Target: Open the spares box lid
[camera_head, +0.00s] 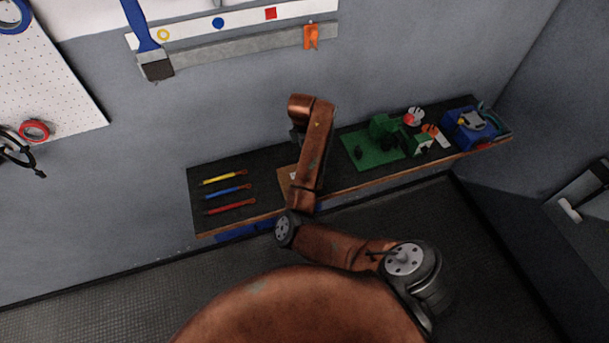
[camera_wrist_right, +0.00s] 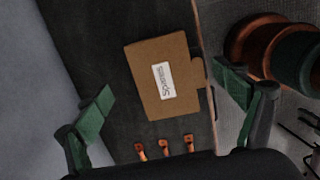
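In the head view my right arm mostly hides the box (camera_head: 284,182). My right gripper (camera_wrist_right: 168,102) is open, its green-padded fingers wide apart on either side of the view, with the box between and beyond them. It appears empty and apart from the box. My left gripper is not in view.
The box lies on a dark shelf (camera_head: 214,184) with a wooden front edge. Yellow, blue and red tools (camera_head: 228,191) lie to its left. A green mat (camera_head: 360,157) with parts and a blue bin (camera_head: 468,136) are to its right. The wall stands behind.

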